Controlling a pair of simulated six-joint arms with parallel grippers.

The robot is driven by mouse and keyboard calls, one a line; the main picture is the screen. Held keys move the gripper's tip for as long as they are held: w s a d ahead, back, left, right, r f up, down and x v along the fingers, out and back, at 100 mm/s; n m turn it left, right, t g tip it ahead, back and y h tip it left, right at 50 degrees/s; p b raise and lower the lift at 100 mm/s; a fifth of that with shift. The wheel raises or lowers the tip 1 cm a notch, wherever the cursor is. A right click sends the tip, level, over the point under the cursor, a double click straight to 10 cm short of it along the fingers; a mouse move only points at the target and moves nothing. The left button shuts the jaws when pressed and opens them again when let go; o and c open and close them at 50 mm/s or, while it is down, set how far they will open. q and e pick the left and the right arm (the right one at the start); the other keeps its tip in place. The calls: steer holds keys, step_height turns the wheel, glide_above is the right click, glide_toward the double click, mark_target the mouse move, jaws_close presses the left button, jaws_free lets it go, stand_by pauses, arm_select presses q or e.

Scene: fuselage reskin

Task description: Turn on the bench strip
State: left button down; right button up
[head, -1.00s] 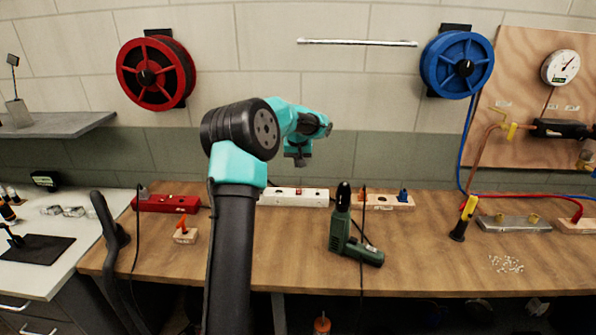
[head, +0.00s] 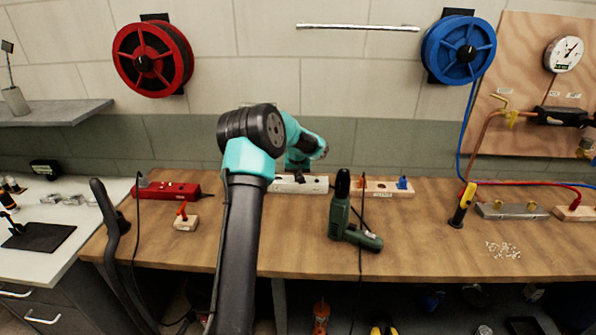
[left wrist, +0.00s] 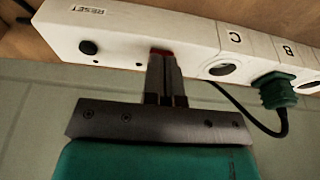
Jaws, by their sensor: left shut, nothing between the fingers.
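The white power strip (head: 312,185) lies along the back of the wooden bench. In the left wrist view the strip (left wrist: 120,35) shows a black RESET button (left wrist: 88,47), a red switch (left wrist: 160,50), sockets marked C and B, and a green plug (left wrist: 276,90) with a dark cord. My left gripper (head: 299,175) is over the strip. Its closed fingertips (left wrist: 162,60) are at the red switch and cover most of it. They look to be touching it or very close. The switch's position is hidden. My right gripper is in neither view.
A red strip (head: 180,190) lies to the left and a pale wooden-ended strip (head: 378,189) to the right. A small block with an orange switch (head: 185,221) sits front left.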

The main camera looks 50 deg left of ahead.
arm_select(q)
steer(key=shift+s+d+f, duration=0.1)
steer(key=shift+f, duration=0.3)
steer(key=shift+w+a+r, duration=0.45)
steer(key=shift+w+a, duration=0.05)
stand_by(0.6)
steer(key=shift+r, duration=0.65)
steer(key=s+d+v, duration=0.1)
steer(key=v, duration=1.1)
steer(key=shift+s+d, duration=0.35)
steer(key=shift+s, duration=0.05)
steer(key=shift+f, duration=0.1)
